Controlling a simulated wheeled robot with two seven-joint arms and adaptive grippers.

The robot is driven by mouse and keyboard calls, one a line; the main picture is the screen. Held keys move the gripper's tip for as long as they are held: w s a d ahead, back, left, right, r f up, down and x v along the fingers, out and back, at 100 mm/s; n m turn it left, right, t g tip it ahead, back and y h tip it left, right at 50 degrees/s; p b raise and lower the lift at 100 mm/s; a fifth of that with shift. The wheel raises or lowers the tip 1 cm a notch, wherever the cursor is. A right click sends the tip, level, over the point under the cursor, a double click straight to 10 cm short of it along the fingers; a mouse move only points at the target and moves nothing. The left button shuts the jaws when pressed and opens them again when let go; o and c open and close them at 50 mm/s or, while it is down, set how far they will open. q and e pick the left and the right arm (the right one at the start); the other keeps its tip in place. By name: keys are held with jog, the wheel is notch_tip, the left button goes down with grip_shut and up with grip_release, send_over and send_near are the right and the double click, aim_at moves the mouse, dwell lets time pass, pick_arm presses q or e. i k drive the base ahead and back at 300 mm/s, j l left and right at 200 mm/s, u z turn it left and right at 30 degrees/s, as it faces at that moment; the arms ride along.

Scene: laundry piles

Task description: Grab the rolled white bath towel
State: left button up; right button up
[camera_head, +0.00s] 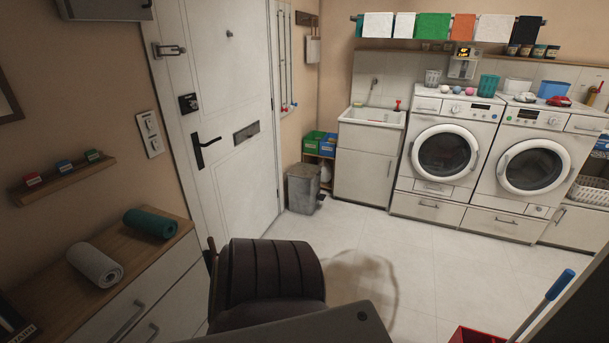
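The rolled white bath towel (95,264) lies on its side on top of a wooden-topped cabinet (75,312) at the lower left. Its spiral end faces the lower right. A rolled teal towel (150,223) lies behind it and to its right on the same top, apart from it. Neither of my grippers is in view. Nothing is seen touching the white towel.
A dark leather chair (265,275) stands right of the cabinet. A white door (230,120) is behind. A small shelf (62,178) hangs above the cabinet. Two washing machines (445,150) and a sink (372,118) line the back. Tiled floor (440,265) is open at centre right.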

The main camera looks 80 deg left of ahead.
aim_at(104, 272)
jog(key=u, duration=4.1)
